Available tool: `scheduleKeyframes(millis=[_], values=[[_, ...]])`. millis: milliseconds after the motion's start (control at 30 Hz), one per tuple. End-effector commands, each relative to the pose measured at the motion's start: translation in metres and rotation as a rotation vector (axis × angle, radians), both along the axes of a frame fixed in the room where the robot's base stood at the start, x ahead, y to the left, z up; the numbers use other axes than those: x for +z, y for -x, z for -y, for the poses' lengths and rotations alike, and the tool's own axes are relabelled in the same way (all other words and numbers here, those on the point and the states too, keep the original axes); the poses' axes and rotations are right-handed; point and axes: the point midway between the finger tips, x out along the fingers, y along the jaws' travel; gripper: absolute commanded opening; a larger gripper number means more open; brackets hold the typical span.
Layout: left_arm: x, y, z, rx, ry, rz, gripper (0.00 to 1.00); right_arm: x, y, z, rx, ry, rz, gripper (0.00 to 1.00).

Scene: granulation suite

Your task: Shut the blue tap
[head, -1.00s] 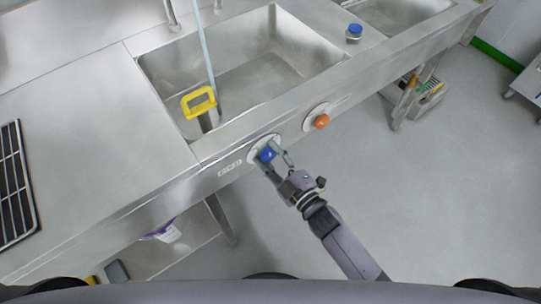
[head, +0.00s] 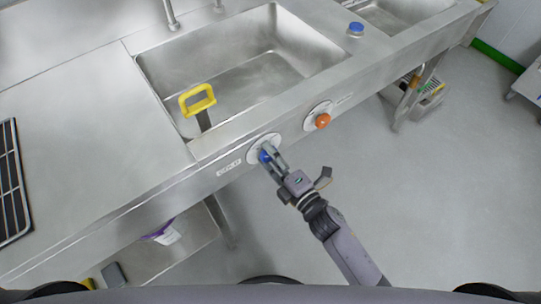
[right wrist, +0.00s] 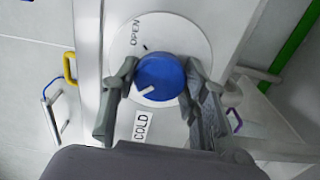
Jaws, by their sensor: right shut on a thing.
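The blue tap (head: 263,157) is a round knob on a white disc on the sink's front panel, beside the label "COLD" (right wrist: 141,125). In the right wrist view the blue knob (right wrist: 161,72) has a white pointer mark aimed down-left, away from the word "OPEN" on the disc. My right gripper (head: 269,155) is shut on the knob, with one finger on each side of it in the right wrist view (right wrist: 160,80). No water stream shows in the basin (head: 245,75). My left gripper is not in view.
An orange knob (head: 322,120) on its own white disc sits to the right on the same panel. A yellow-handled tool (head: 197,99) stands in the basin. A blue-capped item (head: 356,28) stands on the counter.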

Motion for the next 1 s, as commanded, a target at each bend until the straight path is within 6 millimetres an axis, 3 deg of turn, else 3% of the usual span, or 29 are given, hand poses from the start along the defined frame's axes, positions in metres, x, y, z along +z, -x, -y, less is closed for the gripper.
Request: scheduleKeyframes(millis=[500, 533, 800, 1000], values=[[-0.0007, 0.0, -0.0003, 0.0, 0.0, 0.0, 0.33, -0.0014, 0.0008, -0.0002, 0.001, 0.018, 0.009, 0.13], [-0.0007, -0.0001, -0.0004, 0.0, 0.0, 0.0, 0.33, -0.0014, 0.0008, -0.0002, 0.001, 0.018, 0.009, 0.42], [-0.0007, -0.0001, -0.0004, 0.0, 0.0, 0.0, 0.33, -0.0008, 0.0004, -0.0001, 0.001, 0.016, 0.009, 0.6], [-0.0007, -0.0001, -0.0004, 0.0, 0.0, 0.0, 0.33, -0.0004, 0.0002, 0.0, 0.0, 0.014, 0.009, 0.61]])
